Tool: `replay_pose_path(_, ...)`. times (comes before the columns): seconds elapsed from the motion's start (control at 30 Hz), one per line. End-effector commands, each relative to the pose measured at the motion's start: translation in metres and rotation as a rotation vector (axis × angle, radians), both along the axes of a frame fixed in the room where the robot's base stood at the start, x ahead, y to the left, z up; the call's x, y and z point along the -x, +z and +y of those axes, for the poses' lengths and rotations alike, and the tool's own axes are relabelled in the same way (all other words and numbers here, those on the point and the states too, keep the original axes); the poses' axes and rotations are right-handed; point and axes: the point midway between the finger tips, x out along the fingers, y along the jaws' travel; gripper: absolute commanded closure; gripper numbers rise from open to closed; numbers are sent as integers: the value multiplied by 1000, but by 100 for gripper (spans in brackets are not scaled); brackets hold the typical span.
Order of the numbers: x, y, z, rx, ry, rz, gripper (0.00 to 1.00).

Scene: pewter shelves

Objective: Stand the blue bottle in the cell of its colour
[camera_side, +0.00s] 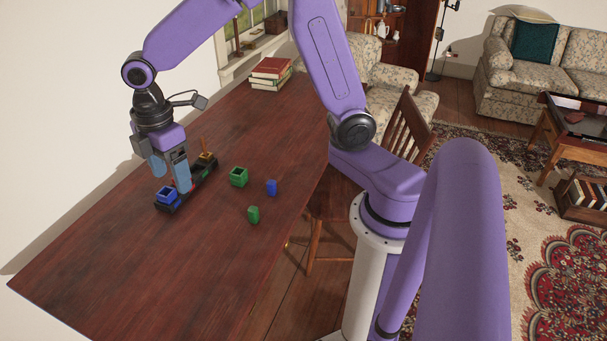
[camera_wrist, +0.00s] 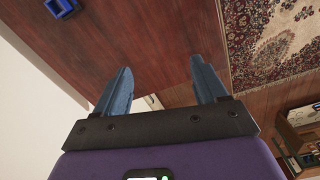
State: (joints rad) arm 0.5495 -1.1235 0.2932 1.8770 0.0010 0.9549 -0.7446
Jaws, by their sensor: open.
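A small blue upright piece (camera_side: 271,187), which I take for the blue bottle, stands on the table, right of an open-topped green box (camera_side: 238,177); its shape is too small to make out. An open-topped blue cell (camera_side: 167,195) sits at the near end of a dark rack (camera_side: 196,178). It also shows in the wrist view at the top left (camera_wrist: 61,7). My gripper (camera_side: 171,183) points down by the rack, left of the blue piece and apart from it. Its fingers also show in the wrist view (camera_wrist: 161,65), spread with nothing between them. One finger partly hides the rack.
A yellow cell (camera_side: 207,157) is at the rack's far end, with a thin brown upright thing beside or in it. A small green piece (camera_side: 253,214) stands nearer the front. Books (camera_side: 270,73) lie at the back. The table's near left is clear.

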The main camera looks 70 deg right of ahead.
Motion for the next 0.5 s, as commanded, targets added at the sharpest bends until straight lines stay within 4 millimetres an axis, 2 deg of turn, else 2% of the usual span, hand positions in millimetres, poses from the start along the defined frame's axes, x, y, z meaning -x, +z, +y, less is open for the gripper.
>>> replay_pose_path(0.03,24,6,1,-4,-11,-3,28)
replay_pose_path(0.17,80,15,-2,-9,-58,-4,28)
replay_pose_path(0.3,139,18,-16,-13,-109,-2,28)
replay_pose_path(0.5,207,15,-45,-19,-175,2,28)
